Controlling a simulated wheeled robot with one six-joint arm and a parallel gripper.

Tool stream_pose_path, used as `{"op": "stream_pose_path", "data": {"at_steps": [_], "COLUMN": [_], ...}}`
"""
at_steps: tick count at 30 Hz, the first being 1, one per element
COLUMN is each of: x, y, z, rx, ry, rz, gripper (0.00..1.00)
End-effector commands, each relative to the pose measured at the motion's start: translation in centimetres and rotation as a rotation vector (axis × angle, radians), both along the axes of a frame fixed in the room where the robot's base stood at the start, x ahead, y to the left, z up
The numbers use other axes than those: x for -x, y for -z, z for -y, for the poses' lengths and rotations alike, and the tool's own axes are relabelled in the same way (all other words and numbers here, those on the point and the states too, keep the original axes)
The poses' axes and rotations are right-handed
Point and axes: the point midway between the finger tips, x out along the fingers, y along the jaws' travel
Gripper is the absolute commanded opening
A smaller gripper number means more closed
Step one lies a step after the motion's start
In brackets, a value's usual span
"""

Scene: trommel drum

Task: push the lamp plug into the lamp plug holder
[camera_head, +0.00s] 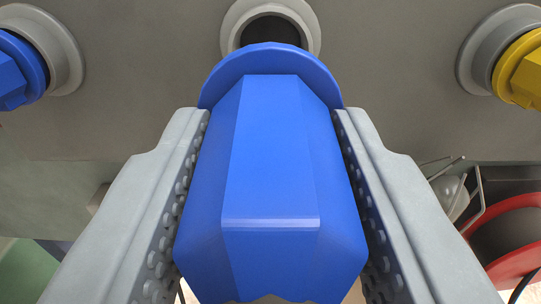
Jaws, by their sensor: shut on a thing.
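The blue lamp plug (270,160) fills the middle of the view, with its round flange at the far end. My gripper (271,150) is shut on the plug, one grey studded finger on each side of its faceted body. The lamp plug holder (232,22) is a grey ring with a dark opening in the wall ahead, just above the plug in the picture. The flange overlaps the lower part of the ring. The plug's front end is hidden, so I cannot tell whether it touches or enters the opening.
Another blue plug (22,70) sits in a grey ring at the left, and a yellow plug (522,70) sits in one at the right. A red-rimmed dark reel (505,235) is at the lower right.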

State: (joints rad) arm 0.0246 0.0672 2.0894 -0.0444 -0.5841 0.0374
Motion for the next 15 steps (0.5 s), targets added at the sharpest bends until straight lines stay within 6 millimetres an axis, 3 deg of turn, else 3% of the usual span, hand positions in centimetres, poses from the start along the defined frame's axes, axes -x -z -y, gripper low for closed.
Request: {"op": "stream_pose_path", "data": {"at_steps": [8, 15], "x": [-0.3, -1.8], "y": [-0.1, 0.0], "z": [0.0, 0.0], "rx": [0.000, 0.000], "ry": [0.000, 0.000], "rz": [0.001, 0.000], "gripper": [0.01, 0.01]}}
